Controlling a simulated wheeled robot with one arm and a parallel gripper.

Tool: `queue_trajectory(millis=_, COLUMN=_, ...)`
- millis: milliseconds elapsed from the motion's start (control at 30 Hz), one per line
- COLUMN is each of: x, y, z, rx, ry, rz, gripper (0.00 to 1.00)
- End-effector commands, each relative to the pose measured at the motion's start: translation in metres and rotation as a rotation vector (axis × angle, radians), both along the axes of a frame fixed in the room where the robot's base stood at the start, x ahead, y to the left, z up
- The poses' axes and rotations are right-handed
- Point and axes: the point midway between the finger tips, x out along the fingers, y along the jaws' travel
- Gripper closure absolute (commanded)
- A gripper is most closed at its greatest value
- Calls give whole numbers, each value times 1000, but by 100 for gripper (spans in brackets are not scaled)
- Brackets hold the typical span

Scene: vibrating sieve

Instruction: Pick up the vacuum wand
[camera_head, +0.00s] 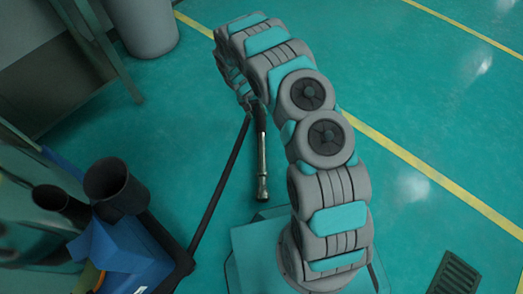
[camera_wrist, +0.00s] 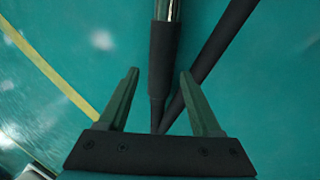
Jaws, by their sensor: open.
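The vacuum wand (camera_head: 262,165) shows in the head view as a shiny metal tube with a dark grip, its metal end toward the arm's base. In the wrist view its black grip (camera_wrist: 163,58) runs down the picture between my two fingertips, with metal tube at the top edge. A black hose (camera_head: 219,187) meets it near the grip's far end; it also shows in the wrist view (camera_wrist: 212,52), slanting behind the right finger. My gripper (camera_wrist: 159,73) is open, one finger on each side of the grip. I see no contact, and the depth gap is hard to judge.
A dark cart (camera_head: 178,262) with black cylindrical holders (camera_head: 117,190) and a blue part stands at lower left. A grey drum (camera_head: 143,25) is at the back left. Yellow lines (camera_head: 430,172) cross the green floor, which is clear to the right except a drain grate (camera_head: 455,275).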

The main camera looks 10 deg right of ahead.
Motion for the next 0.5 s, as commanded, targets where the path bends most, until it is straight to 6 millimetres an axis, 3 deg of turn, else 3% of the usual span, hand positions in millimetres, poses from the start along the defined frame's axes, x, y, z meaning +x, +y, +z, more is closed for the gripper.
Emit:
queue_trajectory(millis=367, x=-5, y=-9, z=-45, rx=2, ry=2, rz=-2, gripper=34)
queue_trajectory(millis=500, x=-4, y=-11, z=-51, rx=1, ry=0, rz=0, gripper=34)
